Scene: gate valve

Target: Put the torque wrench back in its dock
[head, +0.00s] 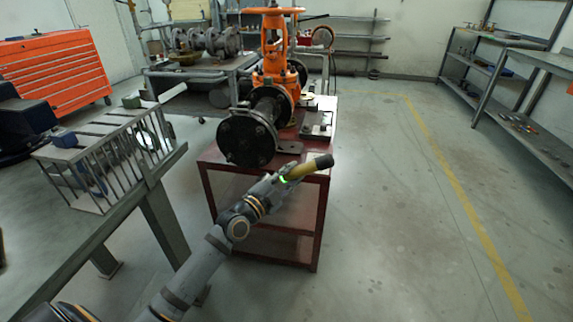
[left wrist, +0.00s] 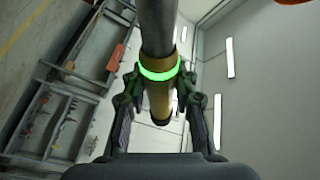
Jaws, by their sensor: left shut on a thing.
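The torque wrench has a yellow grip with a black end (head: 308,167) and a bright green ring. My left gripper (head: 284,178) is shut on it in front of the red table's near edge. In the left wrist view the wrench's grey shaft (left wrist: 158,28) runs between the two fingers of the gripper (left wrist: 160,100), with the green ring and yellow grip near them. The wrench's other end is hidden in the head view. I cannot tell for certain which fixture is the dock. My right gripper is not in view.
A red table (head: 318,190) carries an orange gate valve (head: 273,50) with a black flange (head: 247,138) facing me and a small grey fixture (head: 318,124). A bench with a slotted rack (head: 95,150) stands left. Shelves (head: 520,120) stand far right; the floor between is clear.

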